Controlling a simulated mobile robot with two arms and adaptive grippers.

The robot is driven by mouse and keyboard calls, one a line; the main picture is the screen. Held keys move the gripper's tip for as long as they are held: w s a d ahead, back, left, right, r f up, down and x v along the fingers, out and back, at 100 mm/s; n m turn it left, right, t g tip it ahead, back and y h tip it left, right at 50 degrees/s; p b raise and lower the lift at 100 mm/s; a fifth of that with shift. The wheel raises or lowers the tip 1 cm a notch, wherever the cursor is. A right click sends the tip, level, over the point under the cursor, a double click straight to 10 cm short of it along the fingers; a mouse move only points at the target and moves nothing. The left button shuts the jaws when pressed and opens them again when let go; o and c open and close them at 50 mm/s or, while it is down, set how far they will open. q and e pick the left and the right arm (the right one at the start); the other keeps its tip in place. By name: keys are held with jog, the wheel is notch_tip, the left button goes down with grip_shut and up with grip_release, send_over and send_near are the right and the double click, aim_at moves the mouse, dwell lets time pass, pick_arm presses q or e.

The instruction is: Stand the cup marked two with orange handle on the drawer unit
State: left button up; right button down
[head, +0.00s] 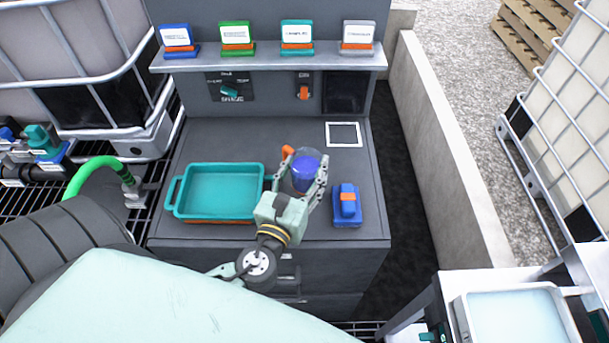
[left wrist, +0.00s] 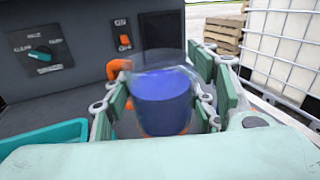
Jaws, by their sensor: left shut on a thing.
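A clear cup (head: 306,172) with blue contents and an orange handle is at the top of the drawer unit (head: 210,145), right of the teal tray. My left gripper (head: 306,180) has its fingers closed around the cup's sides. In the left wrist view the cup (left wrist: 163,95) stands upright between the fingers, with its orange handle at the left. I cannot tell whether its base touches the top. No number on the cup is readable. My right gripper is not seen.
A teal tray (head: 177,205) lies left of the cup. A blue block with an orange band (head: 347,202) sits on a blue base at the right. A white-framed dark square (head: 344,124) is behind. A shelf (head: 270,62) with several labelled holders spans the back panel.

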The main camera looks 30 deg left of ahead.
aim_at(301, 189)
pick_arm(q)
jog(key=shift+w+a+f, duration=0.15)
jog(key=shift+w+f, duration=0.25)
jog(key=shift+f, duration=0.05)
notch_tip(301, 189, down, 2)
jog(key=shift+f+b, duration=0.25)
jog(key=shift+b, duration=0.1)
jog(key=shift+f, duration=0.5)
jog(key=shift+s, duration=0.1)
jog(key=o, duration=1)
jog(key=shift+f, duration=0.15)
jog(key=o, duration=0.5)
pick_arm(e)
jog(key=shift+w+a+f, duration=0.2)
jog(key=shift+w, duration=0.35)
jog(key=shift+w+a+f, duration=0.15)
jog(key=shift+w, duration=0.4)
